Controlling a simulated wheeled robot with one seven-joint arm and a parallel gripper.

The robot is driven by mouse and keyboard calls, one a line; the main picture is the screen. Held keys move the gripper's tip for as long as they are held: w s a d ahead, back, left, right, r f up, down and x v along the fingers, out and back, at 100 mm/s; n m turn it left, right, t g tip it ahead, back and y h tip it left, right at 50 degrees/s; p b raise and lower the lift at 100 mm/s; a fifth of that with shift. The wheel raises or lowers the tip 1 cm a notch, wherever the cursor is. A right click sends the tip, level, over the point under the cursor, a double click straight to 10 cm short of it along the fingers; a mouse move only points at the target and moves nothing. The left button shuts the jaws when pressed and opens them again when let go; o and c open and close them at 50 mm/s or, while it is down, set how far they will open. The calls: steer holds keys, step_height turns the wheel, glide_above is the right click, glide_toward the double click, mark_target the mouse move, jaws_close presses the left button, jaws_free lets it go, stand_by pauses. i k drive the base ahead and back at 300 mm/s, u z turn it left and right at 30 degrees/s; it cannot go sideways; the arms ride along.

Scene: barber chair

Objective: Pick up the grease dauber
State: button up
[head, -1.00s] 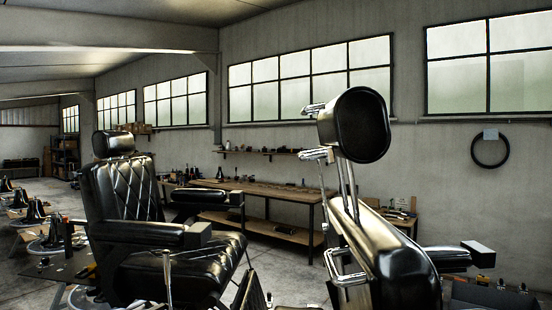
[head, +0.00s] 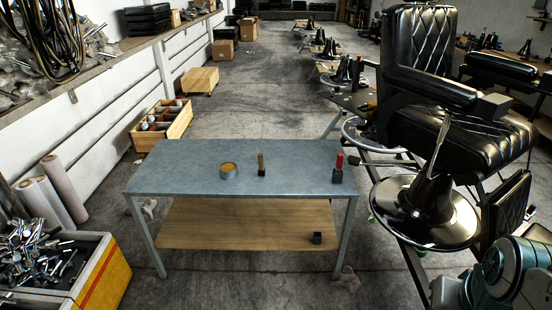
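A low table with a grey-blue top (head: 190,172) stands in front of me. On it, near the middle, a small upright piece with a tan handle and a dark foot (head: 261,164) may be the grease dauber. To its right, near the table's right end, stands a red-handled piece with a dark block-like foot (head: 338,168), which could also be it. I cannot tell which. A round tin with yellowish contents (head: 228,170) stands to the left of the tan piece. My gripper is not in view. Teal and grey parts at the lower right look like my arm.
A black barber chair (head: 440,100) on a round metal base stands close to the table's right. A yellow-sided bin of metal parts (head: 95,275) is at the lower left. A wooden crate (head: 170,128) stands behind the table's left end. The aisle floor beyond is clear.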

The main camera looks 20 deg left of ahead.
mark_target(261, 171)
steer(key=u, duration=2)
steer(key=i, duration=1.55)
steer(key=z, duration=0.4)
steer(key=i, duration=0.9)
steer(key=z, duration=1.1)
steer(key=i, duration=0.4)
steer(key=z, duration=0.35)
